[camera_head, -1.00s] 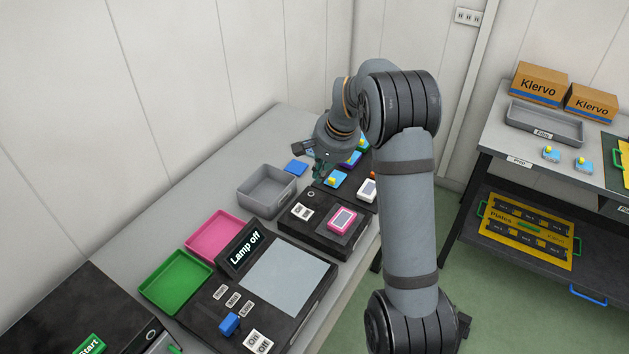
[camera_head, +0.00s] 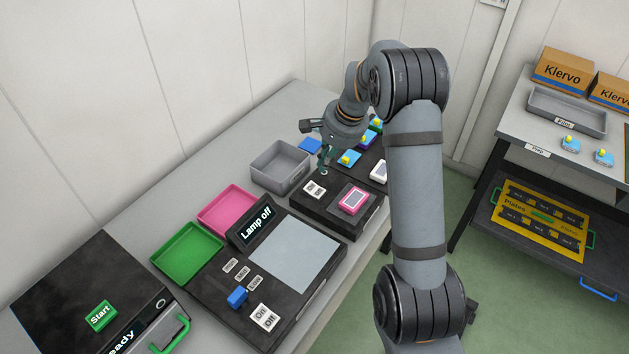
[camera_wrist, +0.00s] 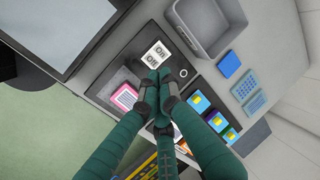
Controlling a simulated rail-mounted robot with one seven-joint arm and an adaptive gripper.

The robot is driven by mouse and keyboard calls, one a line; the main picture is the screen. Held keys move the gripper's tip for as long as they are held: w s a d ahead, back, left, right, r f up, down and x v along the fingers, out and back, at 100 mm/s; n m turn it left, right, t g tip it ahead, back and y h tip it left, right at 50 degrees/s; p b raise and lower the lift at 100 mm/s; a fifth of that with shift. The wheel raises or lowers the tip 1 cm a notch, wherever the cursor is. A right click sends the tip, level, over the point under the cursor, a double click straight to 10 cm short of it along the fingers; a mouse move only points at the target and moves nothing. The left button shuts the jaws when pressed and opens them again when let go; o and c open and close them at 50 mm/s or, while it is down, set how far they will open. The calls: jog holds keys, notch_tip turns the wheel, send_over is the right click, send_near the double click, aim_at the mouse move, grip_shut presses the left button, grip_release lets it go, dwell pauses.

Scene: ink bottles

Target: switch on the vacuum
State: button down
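A black box (camera_head: 311,205) on the grey table bears a white On/Off rocker switch (camera_head: 314,189) and a pink-framed device (camera_head: 354,200). I read no vacuum label on it. In the wrist view the switch (camera_wrist: 157,54) shows beside a round ring (camera_wrist: 183,73), with the pink device (camera_wrist: 124,97) to its left. My gripper (camera_head: 324,172) is just above the box, close behind the switch. In the wrist view its dark green fingers (camera_wrist: 157,91) are together, with nothing seen between them. Contact with the box cannot be told.
A lamp panel reading "Lamp off" (camera_head: 257,226) has its own On/Off switch (camera_head: 264,317). Grey (camera_head: 281,168), pink (camera_head: 227,210) and green (camera_head: 188,254) trays stand to the left. Blue-and-yellow items (camera_head: 349,159) sit behind the box, close to my gripper.

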aim_at(312, 188)
jog(key=p+x, duration=0.2)
jog(key=x, duration=0.8)
jog(key=shift+f, duration=0.15)
jog(key=shift+w+a+f+b, duration=0.2)
jog(key=shift+f+b, duration=0.4)
jog(key=shift+b, duration=0.35)
jog(key=shift+s+r, duration=0.1)
jog(key=shift+r, duration=0.25)
jog(key=shift+s+d+f, duration=0.1)
jog(key=shift+f, duration=0.05)
